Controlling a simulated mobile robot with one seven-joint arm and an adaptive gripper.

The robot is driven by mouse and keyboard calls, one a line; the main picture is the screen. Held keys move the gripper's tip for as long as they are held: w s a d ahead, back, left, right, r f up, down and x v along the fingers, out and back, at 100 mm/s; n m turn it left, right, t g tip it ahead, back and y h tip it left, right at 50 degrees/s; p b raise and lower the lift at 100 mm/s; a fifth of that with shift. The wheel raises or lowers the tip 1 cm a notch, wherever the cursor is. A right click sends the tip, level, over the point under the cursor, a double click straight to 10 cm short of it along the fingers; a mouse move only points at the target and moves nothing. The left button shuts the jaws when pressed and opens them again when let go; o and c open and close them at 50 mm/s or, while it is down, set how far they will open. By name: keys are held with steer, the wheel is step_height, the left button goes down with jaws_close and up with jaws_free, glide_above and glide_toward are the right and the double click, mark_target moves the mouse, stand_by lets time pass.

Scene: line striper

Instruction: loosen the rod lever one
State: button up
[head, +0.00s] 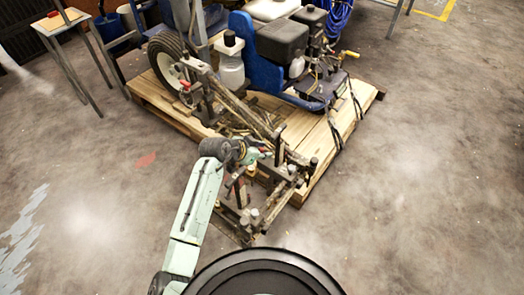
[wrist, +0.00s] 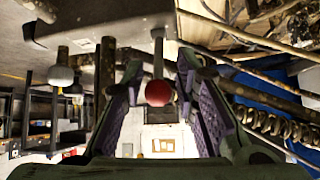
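In the wrist view a rod lever with a red ball knob (wrist: 159,93) hangs from above between the two fingers of my gripper (wrist: 150,80). The fingers are spread. The knob is nearer the right finger, and I cannot tell if it touches. In the head view my gripper (head: 262,153) is at the front frame of the line striper (head: 279,42), beside its dark rods and clamps. Another red-tipped lever (head: 185,85) shows farther back by the wheel.
The striper stands on a wooden pallet (head: 155,99). Its front bars (head: 262,215) reach past the pallet edge, close to my arm.

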steer(key=shift+o, duration=0.5)
steer(key=v, duration=1.2)
